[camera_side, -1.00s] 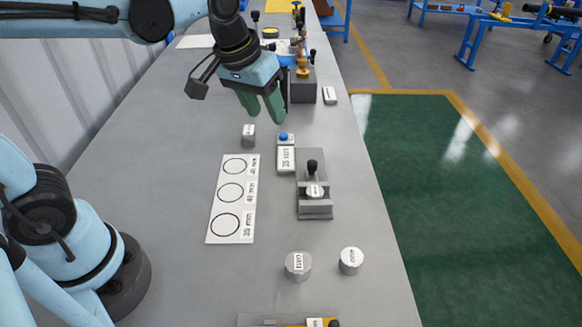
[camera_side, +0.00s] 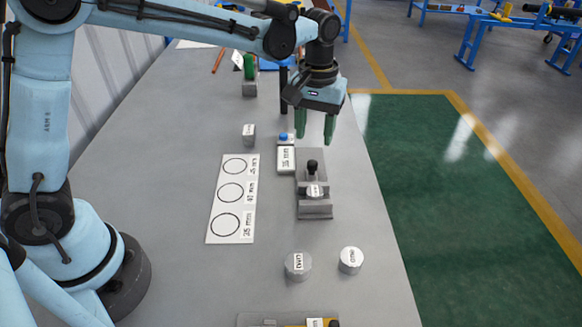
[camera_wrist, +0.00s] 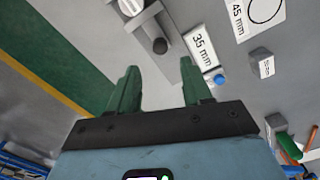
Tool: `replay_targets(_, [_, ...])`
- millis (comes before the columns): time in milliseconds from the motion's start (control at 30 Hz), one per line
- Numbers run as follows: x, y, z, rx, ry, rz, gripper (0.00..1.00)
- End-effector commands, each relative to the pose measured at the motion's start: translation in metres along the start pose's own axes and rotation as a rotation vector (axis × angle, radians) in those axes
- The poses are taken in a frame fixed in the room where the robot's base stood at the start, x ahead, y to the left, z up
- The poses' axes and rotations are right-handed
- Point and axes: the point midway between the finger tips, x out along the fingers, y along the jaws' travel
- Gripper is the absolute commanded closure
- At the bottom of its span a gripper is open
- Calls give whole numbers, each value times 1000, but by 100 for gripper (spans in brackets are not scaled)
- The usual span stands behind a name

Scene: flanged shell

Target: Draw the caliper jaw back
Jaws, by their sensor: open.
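The caliper (camera_side: 303,205) is a grey metal fixture near the table's right side. Its jaw carries an upright black knob (camera_side: 312,166). A pale labelled disc (camera_side: 315,191) sits on the caliper, in front of the knob. A readout box (camera_side: 286,161) with a blue button stands left of it and reads 35 mm. My gripper (camera_side: 315,134) has green fingers, is open and empty, and hangs above and beyond the knob. In the wrist view the knob (camera_wrist: 160,46) lies ahead of the fingers, apart from them, and the readout box (camera_wrist: 201,46) is right of it.
A white card (camera_side: 213,230) with several printed circles lies left of the caliper. Two labelled cylinders (camera_side: 298,266) (camera_side: 350,261) stand nearer the camera. A small labelled block (camera_side: 249,134) stands behind the card. The table's right edge is close to the caliper.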

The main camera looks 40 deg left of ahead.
Motion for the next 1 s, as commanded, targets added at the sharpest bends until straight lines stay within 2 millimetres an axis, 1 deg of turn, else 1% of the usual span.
replay_targets(33, [10,0,0,0,0,0,51])
replay_targets(100, [23,0,0,0,1,0,51])
replay_targets(300, [57,0,0,0,1,1,51])
replay_targets(500, [80,0,0,0,1,1,51])
replay_targets(633, [87,0,0,0,1,1,51])
replay_targets(900, [88,0,0,1,1,1,51])
replay_targets(933, [88,0,0,1,1,1,52])
replay_targets(1000, [88,0,0,1,1,1,63])
